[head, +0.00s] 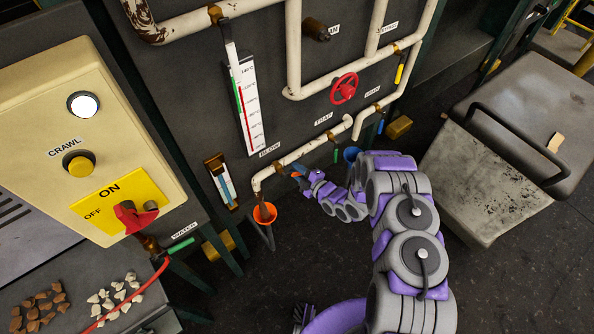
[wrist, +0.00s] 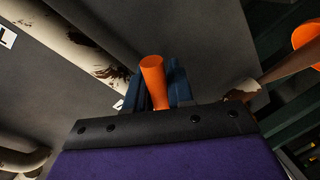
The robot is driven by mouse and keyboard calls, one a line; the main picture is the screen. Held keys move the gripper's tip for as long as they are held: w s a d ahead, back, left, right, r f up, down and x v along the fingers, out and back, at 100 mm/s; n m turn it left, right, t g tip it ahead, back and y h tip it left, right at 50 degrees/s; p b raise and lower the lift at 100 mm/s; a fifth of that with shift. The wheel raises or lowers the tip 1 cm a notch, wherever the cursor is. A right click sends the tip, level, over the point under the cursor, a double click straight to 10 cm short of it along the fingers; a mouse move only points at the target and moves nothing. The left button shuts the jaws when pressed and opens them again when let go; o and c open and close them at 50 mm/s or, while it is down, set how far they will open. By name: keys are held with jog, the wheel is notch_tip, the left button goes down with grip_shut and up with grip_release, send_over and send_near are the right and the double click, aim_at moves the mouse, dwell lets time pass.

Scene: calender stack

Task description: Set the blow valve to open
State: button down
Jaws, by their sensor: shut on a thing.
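The blow valve's orange handle (wrist: 153,80) stands between the dark blue fingers of my gripper (wrist: 160,88) in the wrist view. My gripper is shut on it. In the head view my gripper (head: 299,173) is at the brass valve body (head: 280,168) on the low white pipe, just below the "BLOW" label (head: 270,149). Only a small bit of orange shows there between the fingers, so the handle's angle to the pipe is hard to tell. An orange funnel (head: 264,213) hangs below the pipe's open end, left of my gripper; it also shows in the wrist view (wrist: 308,40).
A red handwheel (head: 344,88), a yellow handle (head: 399,70) and a green handle (head: 336,155) sit on nearby pipes. A cream control box (head: 85,135) stands left, a grey metal box (head: 480,175) right.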

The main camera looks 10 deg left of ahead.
jog(key=c, duration=1.1)
grip_release()
jog(key=shift+a, duration=0.1)
